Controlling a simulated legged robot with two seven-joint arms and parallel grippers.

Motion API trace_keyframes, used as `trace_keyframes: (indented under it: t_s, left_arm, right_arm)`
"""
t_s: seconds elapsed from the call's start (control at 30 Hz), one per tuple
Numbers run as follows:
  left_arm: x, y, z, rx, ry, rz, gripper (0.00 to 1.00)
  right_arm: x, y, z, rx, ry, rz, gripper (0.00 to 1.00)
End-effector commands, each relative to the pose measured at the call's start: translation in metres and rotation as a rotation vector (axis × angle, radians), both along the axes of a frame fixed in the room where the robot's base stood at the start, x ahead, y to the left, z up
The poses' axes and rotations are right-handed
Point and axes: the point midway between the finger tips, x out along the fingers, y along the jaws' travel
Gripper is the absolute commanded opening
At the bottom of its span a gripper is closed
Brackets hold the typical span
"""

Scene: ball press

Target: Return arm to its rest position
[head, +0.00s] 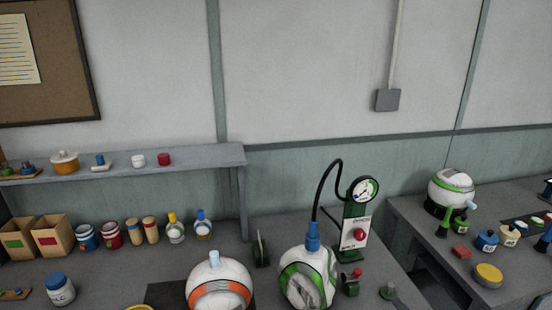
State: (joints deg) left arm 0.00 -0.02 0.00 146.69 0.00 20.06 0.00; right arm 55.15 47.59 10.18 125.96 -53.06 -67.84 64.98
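Neither of my arms nor grippers shows in the head view. A white ball with green markings (308,275) sits on the workbench at the lower centre. A blue fitting (312,237) is on its top, and a black hose runs from there up toward a round gauge (363,189). The gauge stands on a post with a white panel and red button (360,235). A white ball with an orange band (219,284) sits to the left, cut off by the bottom edge.
A back shelf (200,155) holds small items. Below it stand cardboard boxes (52,236), cans (87,238) and bottles (204,226). A right-hand bench (420,217) carries another green-marked ball (451,188), small bottles (487,241) and a yellow round tin (488,275). A gap separates the benches.

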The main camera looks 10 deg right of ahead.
Motion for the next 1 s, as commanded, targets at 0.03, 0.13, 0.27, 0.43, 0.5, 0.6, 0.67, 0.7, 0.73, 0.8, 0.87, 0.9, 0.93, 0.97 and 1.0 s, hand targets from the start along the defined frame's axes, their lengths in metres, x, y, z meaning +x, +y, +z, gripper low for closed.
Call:
trace_keyframes:
  t_s: [0.03,0.13,0.27,0.43,0.5,0.6,0.67,0.7,0.73,0.8,0.87,0.9,0.93,0.97,1.0]
  left_arm:
    - [0.000,0.000,0.000,0.000,0.000,0.000,0.65]
    - [0.000,0.000,0.000,0.000,0.000,0.000,0.65]
    - [0.000,0.000,0.000,0.000,0.000,0.000,0.65]
    - [0.000,0.000,0.000,0.000,0.000,0.000,0.65]
    - [0.000,0.000,0.000,0.000,0.000,0.000,0.65]
    - [0.000,0.000,0.000,0.000,0.000,0.000,0.65]
    - [0.000,0.000,0.000,0.000,0.000,0.000,0.65]
    - [0.000,0.000,0.000,0.000,0.000,0.000,0.65]
    - [0.000,0.000,0.000,0.000,0.000,0.000,0.65]
    - [0.000,0.000,0.000,0.000,0.000,0.000,0.65]
    - [0.000,0.000,0.000,0.000,0.000,0.000,0.65]
    - [0.000,0.000,0.000,0.000,0.000,0.000,0.65]
    - [0.000,0.000,0.000,0.000,0.000,0.000,0.65]
    - [0.000,0.000,0.000,0.000,0.000,0.000,0.65]
    - [0.000,0.000,0.000,0.000,0.000,0.000,0.65]
  right_arm:
    - [0.004,0.007,-0.001,-0.048,0.037,0.011,0.60]
    - [0.009,0.019,-0.007,-0.167,0.136,0.032,0.60]
    - [0.007,0.040,-0.013,-0.346,0.288,0.075,0.60]
    - [-0.017,0.081,-0.013,-0.606,0.531,0.188,0.60]
    - [-0.042,0.109,-0.010,-0.715,0.655,0.280,0.60]
    - [-0.097,0.159,-0.004,-0.830,0.826,0.472,0.60]
    - [-0.127,0.182,-0.001,-0.858,0.890,0.582,0.60]
    - [-0.144,0.194,0.000,-0.866,0.919,0.641,0.60]
    - [-0.153,0.201,0.001,-0.869,0.934,0.678,0.60]
    - [-0.168,0.212,0.002,-0.872,0.956,0.737,0.60]
    - [-0.174,0.215,0.002,-0.872,0.966,0.760,0.60]
    - [-0.175,0.216,0.002,-0.871,0.969,0.766,0.60]
    - [-0.175,0.215,0.002,-0.871,0.969,0.766,0.60]
    - [-0.175,0.215,0.002,-0.870,0.970,0.765,0.60]
    - [-0.175,0.215,0.002,-0.870,0.969,0.764,0.60]
